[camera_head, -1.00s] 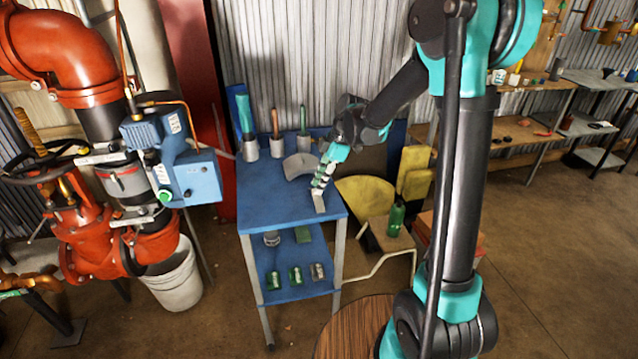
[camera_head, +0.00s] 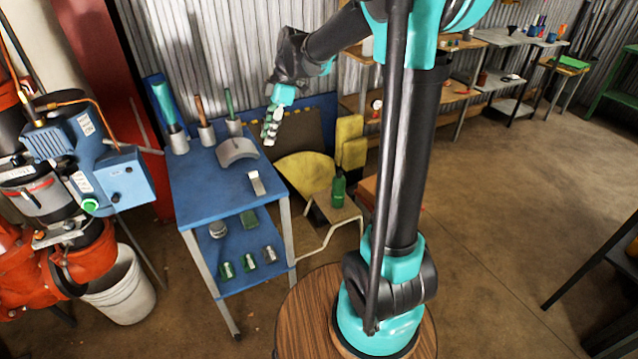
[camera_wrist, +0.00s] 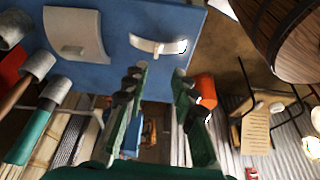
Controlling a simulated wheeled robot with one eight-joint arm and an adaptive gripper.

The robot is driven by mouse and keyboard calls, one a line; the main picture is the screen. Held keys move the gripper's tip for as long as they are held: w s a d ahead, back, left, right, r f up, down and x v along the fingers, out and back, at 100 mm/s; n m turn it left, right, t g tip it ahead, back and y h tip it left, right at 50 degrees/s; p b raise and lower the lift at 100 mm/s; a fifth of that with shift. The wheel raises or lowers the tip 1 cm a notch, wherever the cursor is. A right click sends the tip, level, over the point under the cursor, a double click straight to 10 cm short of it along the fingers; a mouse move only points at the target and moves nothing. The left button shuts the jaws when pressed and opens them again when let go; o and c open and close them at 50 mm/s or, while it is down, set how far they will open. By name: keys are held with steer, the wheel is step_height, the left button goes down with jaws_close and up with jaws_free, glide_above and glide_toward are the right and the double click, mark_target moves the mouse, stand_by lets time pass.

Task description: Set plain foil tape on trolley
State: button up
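The blue trolley (camera_head: 205,188) has a top and a lower shelf. On its top near the right front lies a small pale silvery piece (camera_head: 256,183), apparently the plain foil tape; I cannot read any marking on it. The wrist view shows it (camera_wrist: 148,44) flat on the blue top, near the edge. My gripper (camera_head: 269,134) is above and beyond the trolley's back right side, apart from the piece. In the wrist view my gripper (camera_wrist: 160,78) has its two fingers spread with nothing between them.
The lower shelf holds small tins and a grey roll (camera_head: 218,229). A yellow chair (camera_head: 303,168) and a green bottle (camera_head: 338,188) are to the right.

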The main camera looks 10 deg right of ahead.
steer(key=s+d+f+m+t+h, duration=0.2)
steer(key=s+d+f+m, duration=0.5)
steer(key=s+m, duration=0.3)
steer(key=s+d+f+m+t+h, duration=0.2)
steer(key=s+d+f+m+t, duration=0.1)
steer(key=s+d+f+m, duration=0.4)
steer(key=s+d+m, duration=0.3)
